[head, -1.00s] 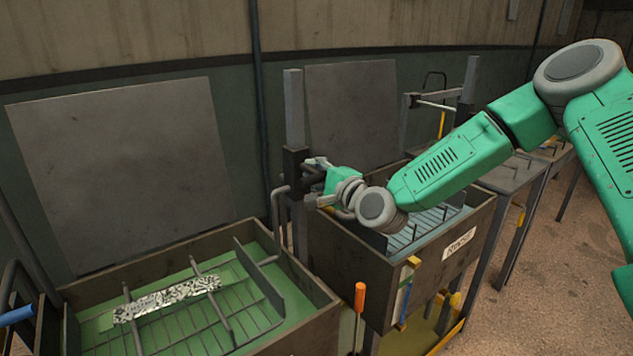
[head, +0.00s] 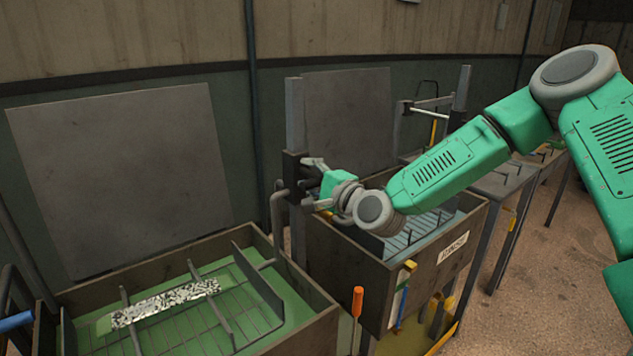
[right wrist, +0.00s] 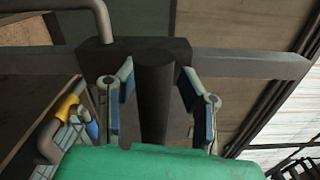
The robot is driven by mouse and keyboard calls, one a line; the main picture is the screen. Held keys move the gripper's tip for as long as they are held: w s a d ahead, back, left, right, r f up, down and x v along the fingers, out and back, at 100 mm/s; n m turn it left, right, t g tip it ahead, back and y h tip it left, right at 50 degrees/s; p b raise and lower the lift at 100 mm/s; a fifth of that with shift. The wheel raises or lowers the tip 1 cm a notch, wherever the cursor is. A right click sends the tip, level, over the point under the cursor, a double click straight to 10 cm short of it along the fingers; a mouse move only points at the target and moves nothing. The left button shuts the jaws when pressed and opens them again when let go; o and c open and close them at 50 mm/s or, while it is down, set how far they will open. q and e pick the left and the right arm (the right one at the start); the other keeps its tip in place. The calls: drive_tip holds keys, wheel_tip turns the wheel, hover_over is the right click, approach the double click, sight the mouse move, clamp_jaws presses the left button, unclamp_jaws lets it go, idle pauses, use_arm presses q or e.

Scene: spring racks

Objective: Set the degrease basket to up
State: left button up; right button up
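The degrease basket (head: 245,315) is a wire rack low in the left tank of green liquid, with a speckled strip (head: 165,302) lying across it. A bent grey pipe (head: 277,212) rises beside it to a dark carriage (head: 293,168) on an upright grey post (head: 295,110). My right gripper (head: 316,182) is at this carriage. In the right wrist view its fingers (right wrist: 157,75) stand open on either side of a dark round handle (right wrist: 155,110) that projects from the carriage (right wrist: 100,57). Firm contact cannot be made out. My left gripper is not in view.
A second tank (head: 345,250) with a white label stands to the right, under my right arm. An orange-handled tool (head: 357,302) stands upright between the tanks. Flat grey panels (head: 125,175) stand behind the tanks. Open floor (head: 540,290) lies at the right.

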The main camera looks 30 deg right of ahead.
drive_tip(key=s, duration=1.1)
drive_tip(key=s+a+f+n+g+y+b, duration=0.1)
drive_tip(key=s+a+f+n+g+b, duration=0.15)
drive_tip(key=f, duration=0.65)
drive_tip(key=s+a+f+n+g+b, duration=0.1)
drive_tip(key=s+a+f+n+g, duration=0.25)
drive_tip(key=f, duration=0.45)
drive_tip(key=s+a+f+n+g+y+b, duration=0.1)
drive_tip(key=s+a+f+n+g+b, duration=0.2)
drive_tip(key=f, duration=0.6)
use_arm(q)
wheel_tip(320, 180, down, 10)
drive_tip(key=b, duration=0.3)
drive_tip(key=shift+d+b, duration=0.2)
drive_tip(key=shift+b, duration=0.15)
use_arm(e)
drive_tip(key=s+f+n+g+h, duration=0.3)
drive_tip(key=s+f+n+g, duration=0.5)
drive_tip(key=s+f, duration=1)
drive_tip(key=s+n, duration=0.2)
drive_tip(key=s, duration=0.2)
drive_tip(key=shift+d+f+n+h, duration=0.35)
drive_tip(key=shift+f+n+h, duration=0.05)
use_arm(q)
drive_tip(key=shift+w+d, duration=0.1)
use_arm(e)
drive_tip(key=shift+d, duration=0.1)
